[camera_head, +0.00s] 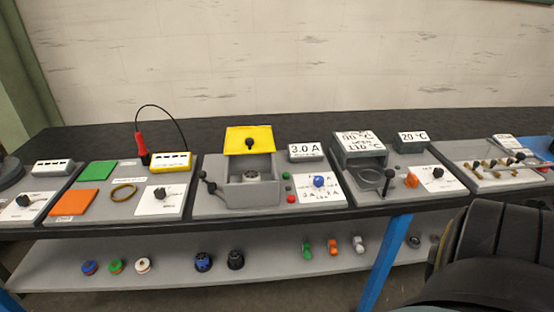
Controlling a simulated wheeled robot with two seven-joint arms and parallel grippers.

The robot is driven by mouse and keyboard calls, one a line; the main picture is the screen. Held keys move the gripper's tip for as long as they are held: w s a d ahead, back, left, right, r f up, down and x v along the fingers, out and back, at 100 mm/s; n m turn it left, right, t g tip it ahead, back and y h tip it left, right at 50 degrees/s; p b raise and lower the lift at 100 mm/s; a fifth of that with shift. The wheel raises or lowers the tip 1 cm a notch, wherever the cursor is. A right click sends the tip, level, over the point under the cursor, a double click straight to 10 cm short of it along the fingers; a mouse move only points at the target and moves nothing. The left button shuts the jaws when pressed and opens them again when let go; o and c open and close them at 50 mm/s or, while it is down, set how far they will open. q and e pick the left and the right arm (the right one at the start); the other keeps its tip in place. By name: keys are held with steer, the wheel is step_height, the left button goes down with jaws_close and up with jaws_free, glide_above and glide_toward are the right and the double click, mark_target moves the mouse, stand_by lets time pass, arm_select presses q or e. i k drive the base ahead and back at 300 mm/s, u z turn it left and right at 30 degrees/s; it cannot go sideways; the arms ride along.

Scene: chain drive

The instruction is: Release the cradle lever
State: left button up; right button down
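A grey cradle-like unit (250,193) stands on the middle station, with a raised yellow lid (249,140) carrying a black knob. A black-knobbed lever (208,182) stands at its left side, tilted up to the left. Another black lever (388,181) stands beside a grey ring-topped unit (362,150) on the station to the right. No label shows which one is the cradle lever. Neither of my grippers is in view, and nothing touches either lever.
An orange-knobbed lever (411,179) stands right of the second black lever. A red probe (141,146) with a black cable stands at left. Spools (116,266) and small parts (333,245) lie on the lower shelf. A large black ribbed shape covers the lower right.

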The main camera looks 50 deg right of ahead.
mark_target(212, 187)
steer(key=u, duration=0.2)
steer(key=k, duration=0.3)
steer(key=z, duration=1.45)
steer(key=i, duration=0.65)
steer(key=u, duration=0.25)
